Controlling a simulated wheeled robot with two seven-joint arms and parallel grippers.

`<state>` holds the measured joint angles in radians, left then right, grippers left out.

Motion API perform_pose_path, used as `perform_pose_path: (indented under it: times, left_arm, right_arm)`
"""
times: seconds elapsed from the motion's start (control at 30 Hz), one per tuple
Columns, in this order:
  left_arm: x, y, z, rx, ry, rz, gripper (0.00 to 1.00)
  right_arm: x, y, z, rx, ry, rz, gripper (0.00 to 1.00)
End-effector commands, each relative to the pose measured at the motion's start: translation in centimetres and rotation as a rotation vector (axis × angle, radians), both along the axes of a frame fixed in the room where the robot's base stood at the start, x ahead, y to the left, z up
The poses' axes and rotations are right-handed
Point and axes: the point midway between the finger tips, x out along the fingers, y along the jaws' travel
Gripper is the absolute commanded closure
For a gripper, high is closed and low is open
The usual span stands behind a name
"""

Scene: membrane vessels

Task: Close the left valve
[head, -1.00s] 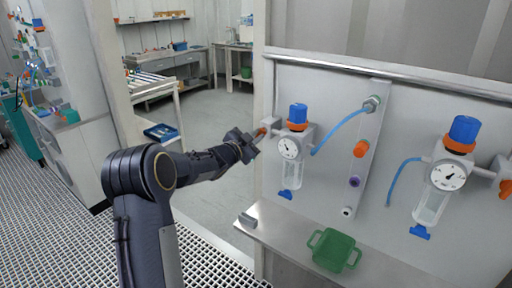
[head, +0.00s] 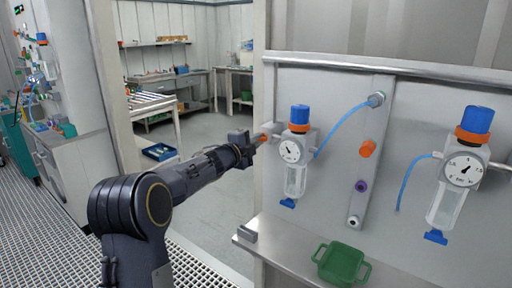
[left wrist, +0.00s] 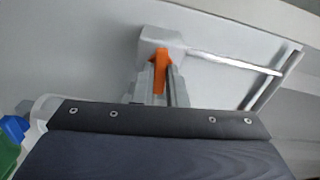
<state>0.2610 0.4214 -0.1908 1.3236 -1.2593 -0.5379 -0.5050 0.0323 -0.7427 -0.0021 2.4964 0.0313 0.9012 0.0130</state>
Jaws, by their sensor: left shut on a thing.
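The left membrane vessel (head: 296,155) hangs on the panel, with a blue cap, an orange ring, a round gauge and a clear bowl. Its left valve is at the vessel's left side, and its orange handle (left wrist: 159,66) shows in the left wrist view against a grey block. My left gripper (head: 260,139) reaches in from the left and is shut on this handle. In the left wrist view its grey fingers (left wrist: 160,85) stand on both sides of the handle. The exact angle of the handle is hard to tell in the head view. My right gripper is not in view.
A second vessel (head: 459,175) hangs at the right. A blue hose (head: 341,129) runs from the left vessel to a post with orange and purple fittings. A green tray (head: 341,263) and a small grey block (head: 247,233) sit on the ledge (head: 290,246) below.

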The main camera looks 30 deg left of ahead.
Motion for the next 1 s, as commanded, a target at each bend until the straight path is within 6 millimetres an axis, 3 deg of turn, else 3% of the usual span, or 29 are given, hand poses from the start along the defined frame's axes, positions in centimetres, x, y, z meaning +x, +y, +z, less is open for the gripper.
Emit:
perform_pose_path:
  times: [0.3,0.83,0.87,1.0]
  left_arm:
    - [0.01,-0.03,-0.24,0.121,-0.006,0.000,1.00]
    - [0.01,-0.03,-0.19,0.146,-0.007,0.000,1.00]
    - [0.01,-0.03,-0.20,0.146,-0.007,0.000,0.87]
    - [0.01,-0.02,-0.16,0.145,-0.008,0.000,0.69]
  right_arm:
    - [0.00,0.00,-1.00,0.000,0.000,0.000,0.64]
    - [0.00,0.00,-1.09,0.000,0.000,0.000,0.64]
    - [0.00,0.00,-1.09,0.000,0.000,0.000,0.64]
    - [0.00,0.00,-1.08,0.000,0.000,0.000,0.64]
